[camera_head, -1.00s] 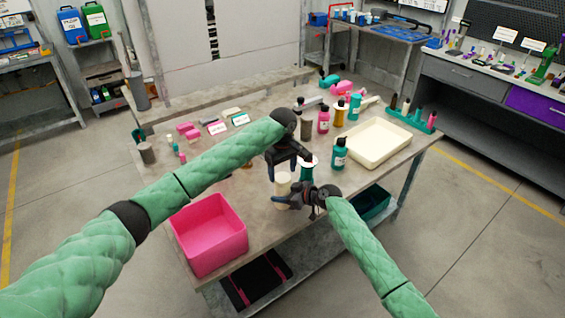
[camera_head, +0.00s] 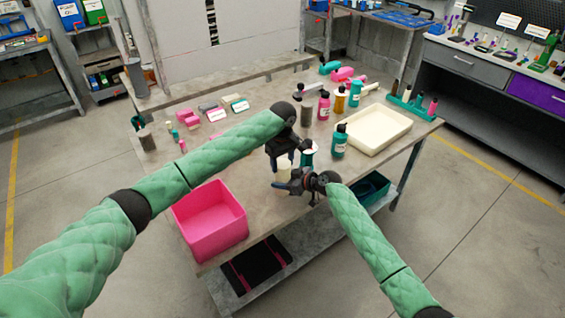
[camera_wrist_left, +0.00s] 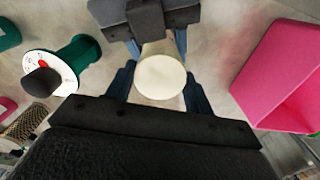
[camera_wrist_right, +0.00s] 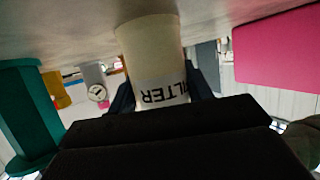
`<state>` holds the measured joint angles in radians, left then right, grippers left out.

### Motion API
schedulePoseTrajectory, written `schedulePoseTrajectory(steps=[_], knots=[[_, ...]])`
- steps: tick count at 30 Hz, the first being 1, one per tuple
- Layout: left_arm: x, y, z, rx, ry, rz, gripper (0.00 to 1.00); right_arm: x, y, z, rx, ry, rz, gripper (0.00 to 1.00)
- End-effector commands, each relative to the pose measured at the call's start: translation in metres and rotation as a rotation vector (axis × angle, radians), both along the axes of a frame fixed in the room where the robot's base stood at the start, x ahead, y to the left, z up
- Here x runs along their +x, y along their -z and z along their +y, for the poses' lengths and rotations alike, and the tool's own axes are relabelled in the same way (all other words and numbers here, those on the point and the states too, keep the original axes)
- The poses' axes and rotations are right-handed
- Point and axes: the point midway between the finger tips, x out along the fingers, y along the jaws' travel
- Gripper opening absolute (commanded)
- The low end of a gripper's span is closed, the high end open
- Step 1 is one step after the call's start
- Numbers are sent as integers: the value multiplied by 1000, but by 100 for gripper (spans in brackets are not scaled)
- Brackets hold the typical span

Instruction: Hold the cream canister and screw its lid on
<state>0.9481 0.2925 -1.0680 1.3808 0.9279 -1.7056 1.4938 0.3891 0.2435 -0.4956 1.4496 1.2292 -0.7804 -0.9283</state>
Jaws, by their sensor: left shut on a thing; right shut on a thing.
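The cream canister (camera_head: 284,176) stands upright near the table's front edge. In the right wrist view the canister (camera_wrist_right: 150,50) appears upside down, with a white label with black letters. My right gripper (camera_head: 289,184) is shut around its side. My left gripper (camera_head: 284,163) reaches down from above and is shut on the round cream lid (camera_wrist_left: 160,77), with one blue finger on each side. The lid is over the canister's top. The join between lid and canister is hidden, so I cannot tell how they are seated.
A pink bin (camera_head: 241,226) stands at the table's front left. A teal spool-like piece (camera_wrist_left: 86,58) is close beside the grippers. A teal bottle (camera_head: 339,144) and a cream tray (camera_head: 384,146) stand to the right. Small pink and teal items lie at the back left.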

Motion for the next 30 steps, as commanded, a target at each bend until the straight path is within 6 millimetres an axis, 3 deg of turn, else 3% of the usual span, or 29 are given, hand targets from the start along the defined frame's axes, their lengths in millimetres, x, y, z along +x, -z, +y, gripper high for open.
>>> schedulePoseTrajectory(steps=[9,19,20,22,23,30], knots=[[0,0,0,0,251,0,25,0,0,0,0,-1,0,0],[0,0,0,0,274,0,25,0,0,1,0,-1,0,0],[0,0,0,0,273,0,56,0,0,1,0,-1,0,0],[0,0,0,0,273,0,70,0,0,1,0,-1,0,0],[0,0,0,0,273,0,74,0,0,1,0,-1,0,0],[0,0,0,0,272,0,74,0,0,0,0,-1,0,0]])
